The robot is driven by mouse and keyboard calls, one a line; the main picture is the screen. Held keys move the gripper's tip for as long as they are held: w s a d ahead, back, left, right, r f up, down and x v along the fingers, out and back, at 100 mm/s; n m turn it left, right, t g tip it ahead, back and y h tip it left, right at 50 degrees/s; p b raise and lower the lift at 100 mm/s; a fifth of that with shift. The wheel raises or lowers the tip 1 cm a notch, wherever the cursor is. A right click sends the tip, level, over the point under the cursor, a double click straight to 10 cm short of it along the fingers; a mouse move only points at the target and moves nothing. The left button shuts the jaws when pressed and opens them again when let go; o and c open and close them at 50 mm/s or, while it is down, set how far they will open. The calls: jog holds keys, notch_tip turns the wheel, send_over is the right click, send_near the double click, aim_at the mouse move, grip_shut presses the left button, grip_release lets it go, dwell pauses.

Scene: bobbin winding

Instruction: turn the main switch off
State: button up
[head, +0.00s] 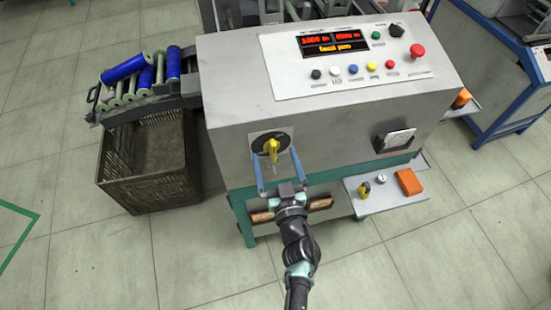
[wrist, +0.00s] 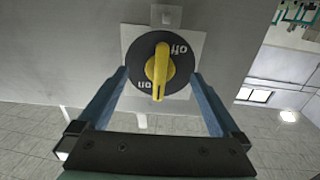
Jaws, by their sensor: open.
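The main switch (head: 271,147) is a yellow handle on a black round dial, set on a light plate on the cabinet's front face. In the wrist view the switch (wrist: 161,72) shows "on" and "off" in upside-down lettering. Its handle stands nearly upright there, with a dark mark at the lower end, nearer "on" than "off". My gripper (head: 275,158) is open in front of the dial. In the wrist view its blue fingers (wrist: 159,78) lie on either side of the dial, apart from the handle. Whether the fingertips touch the plate I cannot tell.
A control panel (head: 365,58) with buttons and a red display tops the cabinet. A dark crate (head: 150,195) stands on the left below a rack of blue bobbins (head: 125,70). A small shelf (head: 385,205) with an orange box (head: 409,181) juts out at lower right. The foreground floor is clear.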

jog(key=shift+w, duration=0.15)
jog(key=shift+b+x, duration=0.3)
jog(key=shift+x, duration=0.6)
grip_shut()
dwell(0.3)
